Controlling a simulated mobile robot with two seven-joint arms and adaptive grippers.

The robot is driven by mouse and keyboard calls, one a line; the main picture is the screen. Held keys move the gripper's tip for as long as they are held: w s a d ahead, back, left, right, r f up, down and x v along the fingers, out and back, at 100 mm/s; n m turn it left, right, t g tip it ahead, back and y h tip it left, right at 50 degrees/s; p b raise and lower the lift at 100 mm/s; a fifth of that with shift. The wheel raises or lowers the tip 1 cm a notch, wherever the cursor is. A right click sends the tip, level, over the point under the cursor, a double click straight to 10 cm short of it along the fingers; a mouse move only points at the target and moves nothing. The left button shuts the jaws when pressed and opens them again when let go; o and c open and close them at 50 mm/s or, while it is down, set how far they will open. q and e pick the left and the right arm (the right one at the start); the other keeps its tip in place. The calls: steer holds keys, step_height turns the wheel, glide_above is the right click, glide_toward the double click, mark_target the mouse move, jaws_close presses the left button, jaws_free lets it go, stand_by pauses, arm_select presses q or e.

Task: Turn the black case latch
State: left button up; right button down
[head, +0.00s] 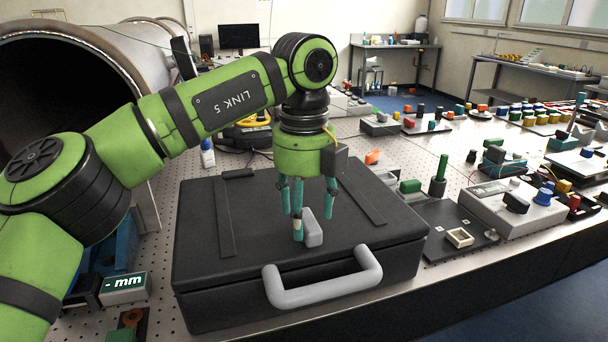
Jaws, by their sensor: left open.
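The black case (265,262) lies flat and closed near the table's front edge, with a grey handle (322,287) on its front side. A small light grey latch (313,229) stands up from the middle of the lid. My left gripper (308,226) points down over the lid, its teal fingers open. Its fingertips are low, close around or beside the latch; I cannot tell whether they touch it. Part of the latch is hidden behind a finger. My right gripper is not in view.
A large metal pipe (145,60) stands behind at the left. Right of the case are a black plate with a green peg (439,175) and a grey box with knobs (512,207). A white bottle (207,154) stands behind the case. Many coloured blocks fill the far right.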

mark_target(304, 220)
arm_select(q)
step_height(304, 220, up, 10)
steer(key=shift+r, duration=0.2)
steer(key=shift+s, duration=0.1)
stand_by(0.3)
